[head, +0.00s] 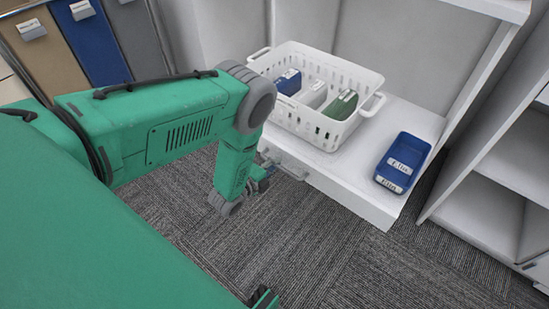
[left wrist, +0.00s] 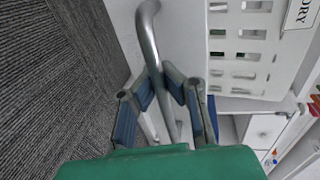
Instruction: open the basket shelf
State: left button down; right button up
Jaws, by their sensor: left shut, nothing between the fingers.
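The basket shelf (head: 345,175) is a white pull-out board that projects from the white cabinet over the carpet. A white slotted basket (head: 350,130) stands on it, also seen in the left wrist view (left wrist: 235,50). A grey bar handle (head: 294,172) is on the shelf's front; it runs past the fingers in the left wrist view (left wrist: 147,30). My left gripper (head: 266,172) is at the handle's left end. Its fingers (left wrist: 162,82) are shut at the tips, with nothing gripped. Whether they touch the bar is unclear.
A blue labelled bin (head: 403,160) stands on the shelf right of the basket. The basket holds blue, white and green items. A white open shelf unit (head: 490,205) stands at right. Coloured panels (head: 90,45) stand at the back left. The grey carpet (head: 330,260) in front is clear.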

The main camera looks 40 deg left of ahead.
pick_arm(q)
jog(key=shift+s+f, duration=0.15)
jog(key=shift+s, duration=0.15)
jog(key=c, duration=1.6)
grip_release()
jog(key=shift+w, duration=0.1)
jog(key=v, duration=1.2)
jog(key=shift+a, duration=0.1)
